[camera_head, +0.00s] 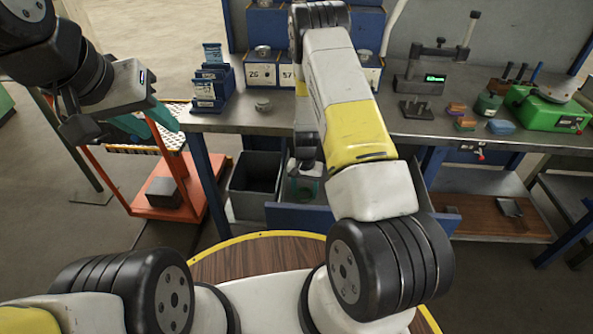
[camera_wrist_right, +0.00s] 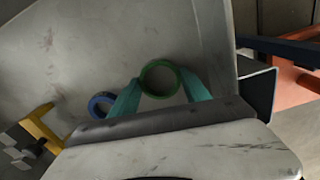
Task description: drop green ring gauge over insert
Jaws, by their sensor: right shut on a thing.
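The green ring gauge (camera_wrist_right: 160,78) sits between the two teal fingers of my right gripper (camera_wrist_right: 161,88) in the right wrist view, its open bore facing the camera. In the head view my right gripper (camera_head: 305,188) points down inside the open blue drawer (camera_head: 300,217) under the bench; the ring is hard to make out there. A blue ring (camera_wrist_right: 101,105) lies on the grey surface beside the left-hand finger. My left gripper (camera_head: 158,125) hangs above the orange cart with its teal fingers apart and empty. I cannot identify the insert in either view.
A dark grey bin (camera_head: 254,184) stands left of the drawer. The orange cart (camera_head: 178,200) is further left. The bench top (camera_head: 285,118) holds blue card holders (camera_head: 212,85), numbered boxes (camera_head: 262,74) and a green machine (camera_head: 548,108). A yellow part (camera_wrist_right: 42,128) shows near the right wrist.

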